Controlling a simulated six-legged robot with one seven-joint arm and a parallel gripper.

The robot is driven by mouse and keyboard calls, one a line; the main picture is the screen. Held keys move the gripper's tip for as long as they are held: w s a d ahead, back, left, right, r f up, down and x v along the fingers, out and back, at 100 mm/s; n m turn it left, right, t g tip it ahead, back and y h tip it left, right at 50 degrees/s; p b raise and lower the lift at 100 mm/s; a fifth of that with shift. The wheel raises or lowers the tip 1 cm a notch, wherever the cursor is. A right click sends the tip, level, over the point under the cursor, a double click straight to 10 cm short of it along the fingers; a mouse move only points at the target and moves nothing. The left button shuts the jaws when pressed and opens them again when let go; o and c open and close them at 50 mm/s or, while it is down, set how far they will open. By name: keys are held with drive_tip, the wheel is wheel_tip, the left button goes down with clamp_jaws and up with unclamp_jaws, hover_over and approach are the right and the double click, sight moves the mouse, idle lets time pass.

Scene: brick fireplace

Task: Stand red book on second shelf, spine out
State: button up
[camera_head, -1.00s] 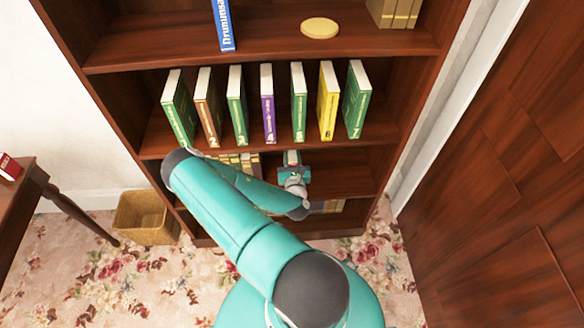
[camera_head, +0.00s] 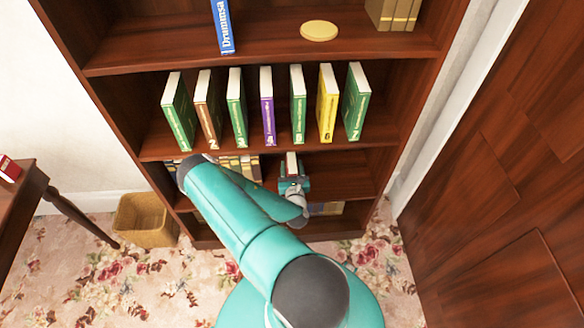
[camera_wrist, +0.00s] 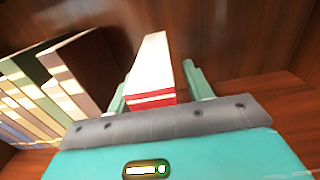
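The red book (camera_wrist: 152,98) stands upright on the shelf below the numbered books, its white page top up and its red end with a white stripe facing my wrist camera. In the head view only its pale top (camera_head: 292,160) shows clearly. My gripper (camera_wrist: 157,78) has one finger on each side of the book, with narrow gaps between the fingers and the book. It looks open around it. In the head view my gripper (camera_head: 294,178) is at this shelf's front, and my arm hides part of the shelf.
A row of books (camera_wrist: 50,88) stands left of the red book. Numbered books (camera_head: 268,105) fill the shelf above. The shelf is bare to the right (camera_head: 345,172). A wooden door (camera_head: 510,190) stands right; a wastebasket (camera_head: 145,218) and small table (camera_head: 20,205) are left.

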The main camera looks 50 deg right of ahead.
drive_tip(key=shift+r, duration=0.15)
drive_tip(key=v, duration=1.2)
